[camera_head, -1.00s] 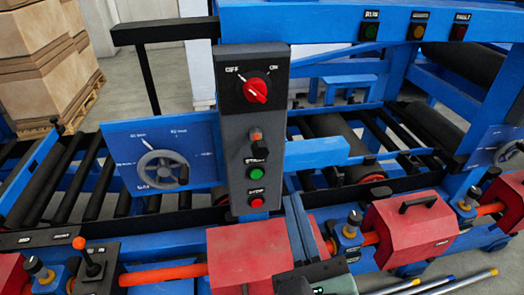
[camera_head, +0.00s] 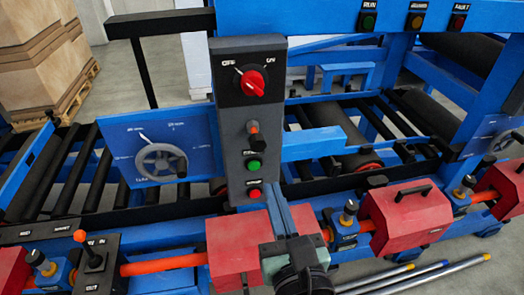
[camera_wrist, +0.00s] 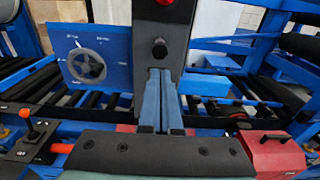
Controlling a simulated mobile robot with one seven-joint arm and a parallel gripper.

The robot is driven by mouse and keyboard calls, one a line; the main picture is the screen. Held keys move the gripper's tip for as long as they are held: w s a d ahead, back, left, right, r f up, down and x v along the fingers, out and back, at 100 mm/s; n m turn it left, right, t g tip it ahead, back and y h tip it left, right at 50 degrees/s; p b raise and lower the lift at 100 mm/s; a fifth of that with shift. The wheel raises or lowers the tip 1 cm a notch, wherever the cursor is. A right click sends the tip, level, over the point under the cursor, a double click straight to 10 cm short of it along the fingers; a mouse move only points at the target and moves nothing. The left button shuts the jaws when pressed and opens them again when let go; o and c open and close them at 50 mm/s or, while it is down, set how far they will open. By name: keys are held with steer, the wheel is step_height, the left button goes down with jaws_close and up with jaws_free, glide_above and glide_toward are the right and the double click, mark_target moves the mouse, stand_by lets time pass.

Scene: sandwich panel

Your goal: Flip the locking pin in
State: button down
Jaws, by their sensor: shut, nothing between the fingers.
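A small lever with an orange ball (camera_head: 80,235) stands on a black box (camera_head: 98,268) at the lower left. The box carries "IN" near its top and what looks like "OUT" near its front. The lever leans away and a little left; I take it as the locking pin's lever, but cannot be sure. It also shows at the left of the wrist view (camera_wrist: 30,128). My gripper (camera_head: 276,190) is shut and empty, right of the lever and apart from it, its blue-grey fingers pointing at the control post. The fingers show in the wrist view (camera_wrist: 160,74).
The grey control post (camera_head: 250,125) has a red OFF/ON knob, a green button and a red button. A blue panel with a handwheel (camera_head: 160,162) is left of it. Red housings (camera_head: 405,215) and an orange shaft (camera_head: 165,263) line the front. Loose rods lie on the floor.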

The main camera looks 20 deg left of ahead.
mark_target(259, 144)
steer(key=p+x, duration=0.2)
steer(key=x, duration=0.8)
steer(key=shift+r+p+x, duration=0.2)
steer(key=shift+p+x, duration=0.6)
steer(key=shift+x, duration=0.35)
steer(key=shift+w+a+f, duration=0.1)
steer(key=shift+w+a, duration=0.05)
steer(key=shift+w, duration=0.1)
steer(key=shift+s, duration=0.1)
